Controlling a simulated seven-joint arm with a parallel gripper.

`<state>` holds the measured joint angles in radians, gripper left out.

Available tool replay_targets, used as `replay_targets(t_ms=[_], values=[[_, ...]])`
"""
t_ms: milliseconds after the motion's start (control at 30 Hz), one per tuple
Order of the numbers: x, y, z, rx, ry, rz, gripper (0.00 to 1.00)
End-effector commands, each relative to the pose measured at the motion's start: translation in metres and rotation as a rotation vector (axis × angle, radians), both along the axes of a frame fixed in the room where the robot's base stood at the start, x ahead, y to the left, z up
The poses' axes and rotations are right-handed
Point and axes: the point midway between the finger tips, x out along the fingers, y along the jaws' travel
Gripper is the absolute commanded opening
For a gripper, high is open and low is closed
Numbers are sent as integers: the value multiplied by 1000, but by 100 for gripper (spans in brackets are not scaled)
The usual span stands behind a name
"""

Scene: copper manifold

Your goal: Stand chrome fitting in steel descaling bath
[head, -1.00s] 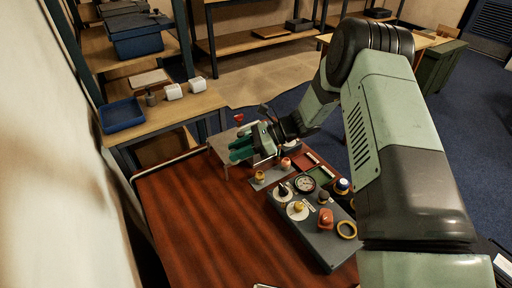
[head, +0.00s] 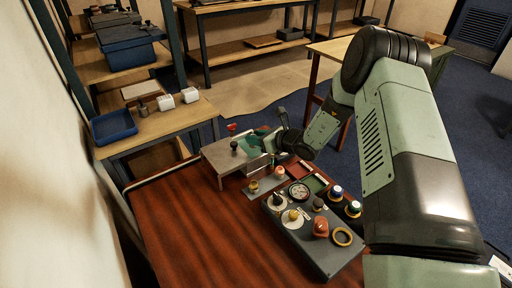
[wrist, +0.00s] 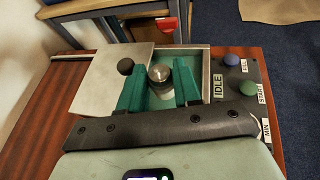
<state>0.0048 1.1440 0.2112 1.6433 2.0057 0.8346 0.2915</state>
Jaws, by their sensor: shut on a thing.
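The chrome fitting (wrist: 160,73) shows end-on as a round metal cap between the green fingers of my gripper (wrist: 159,84) in the wrist view. My gripper is shut on it. The steel descaling bath (wrist: 206,72) lies beneath, with a flat steel lid (wrist: 100,80) across its left part. The lid has a black knob (wrist: 126,66). The uncovered right part shows a green interior around the fingers. In the head view the bath's lid (head: 222,157) is at the table's far end, with my gripper (head: 262,142) over its right side. The fitting's lower end is hidden.
A dark control panel (wrist: 240,104) with a blue button (wrist: 232,60), a green button (wrist: 248,88) and an IDLE label is right of the bath. In the head view a grey instrument box (head: 312,235) with dials stands nearer. The table's left front is bare.

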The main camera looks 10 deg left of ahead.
Motion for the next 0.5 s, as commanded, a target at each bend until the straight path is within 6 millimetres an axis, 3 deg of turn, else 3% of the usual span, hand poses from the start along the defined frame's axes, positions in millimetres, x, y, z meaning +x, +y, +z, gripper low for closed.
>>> replay_targets(t_ms=[300, 500], values=[[0, 1, -37, 0, 0, 1, 1], [0, 0, -38, 1, -3, 1, 1]])
